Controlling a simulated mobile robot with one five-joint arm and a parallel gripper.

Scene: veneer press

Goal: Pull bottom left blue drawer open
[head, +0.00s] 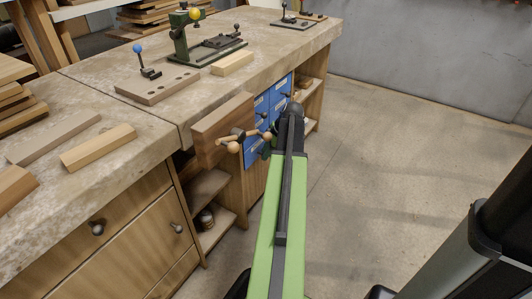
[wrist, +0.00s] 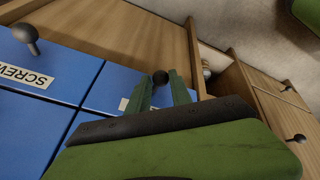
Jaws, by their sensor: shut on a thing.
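The blue drawers show on the bench front in the head view, partly hidden behind my arm. The bottom left blue drawer (head: 251,157) is at their lower left, beside a wooden upright. In the wrist view, turned nearly upside down, this drawer (wrist: 108,88) has a pale label, partly covered by a finger, and a dark round knob (wrist: 160,77). My gripper (wrist: 163,82) has its two green fingers closed around the knob. In the head view my gripper (head: 267,148) is small and partly hidden by the arm. The drawer front looks about level with its neighbour.
A wooden vise (head: 222,130) with round-ended handles juts out just left of the drawers. Open shelves (head: 210,190) lie below it. A neighbouring blue drawer (wrist: 40,65) has a knob and a label reading "SCREW". The floor (head: 380,170) right of the bench is clear.

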